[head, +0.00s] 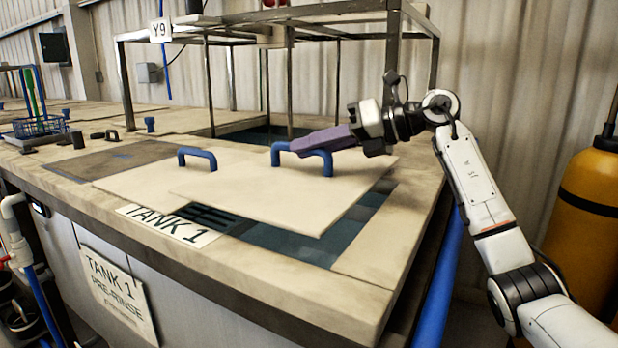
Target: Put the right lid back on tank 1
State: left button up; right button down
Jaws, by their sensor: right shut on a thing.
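The right lid (285,204) is a flat cream panel with a blue handle (318,168). It lies skewed over tank 1 and overlaps the left lid (140,184), a similar panel with its own blue handle (197,152). Dark openings of tank 1 (290,243) show along the front and right of the right lid. My right gripper (300,147) comes in from the right and is shut on the right lid's handle. The exact contact of the fingers is partly hidden. My left gripper is not in view.
A metal frame (125,88) stands behind the lids, with a sign Y9 (160,31). A TANK 1 label (168,226) lies at the front edge. A blue wire basket (40,127) sits at the far left. A yellow cylinder (585,215) stands at the right.

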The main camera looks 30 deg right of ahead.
aim_at(306, 171)
jog(key=shift+f, duration=2)
jog(key=shift+b, duration=0.3)
jog(key=shift+f, duration=0.2)
jog(key=c, duration=1.7)
grip_release()
jog(key=shift+f, duration=0.15)
jog(key=shift+s+r, duration=0.15)
jog(key=shift+r, duration=0.05)
jog(key=b+v, duration=0.1)
jog(key=v, duration=1)
jog(key=shift+s+d, duration=0.25)
jog(key=shift+d, duration=0.1)
